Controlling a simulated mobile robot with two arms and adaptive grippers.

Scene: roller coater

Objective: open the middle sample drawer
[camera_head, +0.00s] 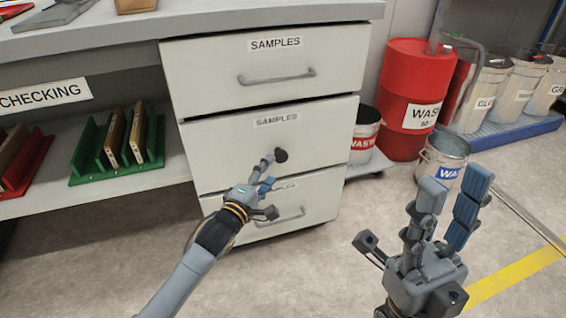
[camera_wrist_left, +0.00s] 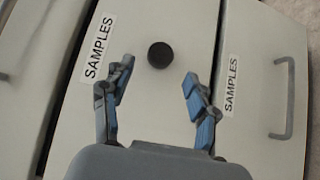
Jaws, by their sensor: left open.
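The middle sample drawer (camera_head: 320,135) is a pale grey front with a SAMPLES label and a round dark knob (camera_head: 281,155). It looks shut; in the left wrist view the knob (camera_wrist_left: 160,55) shows between and beyond the fingertips. My left gripper (camera_head: 267,174) is open in front of this drawer, close to the knob, with nothing between its fingers. In the left wrist view its two fingers (camera_wrist_left: 155,83) stand apart on either side of the knob's line. My right gripper (camera_head: 452,192) is raised at the lower right, its fingers apart and empty.
The top drawer (camera_head: 215,75) and bottom drawer (camera_head: 325,190) have bar handles. Left are a shelf with a green rack (camera_head: 90,165) and a red rack (camera_head: 35,165). Right are a red waste drum (camera_head: 400,85), waste buckets and a blue pallet (camera_head: 500,130). Floor in front is open.

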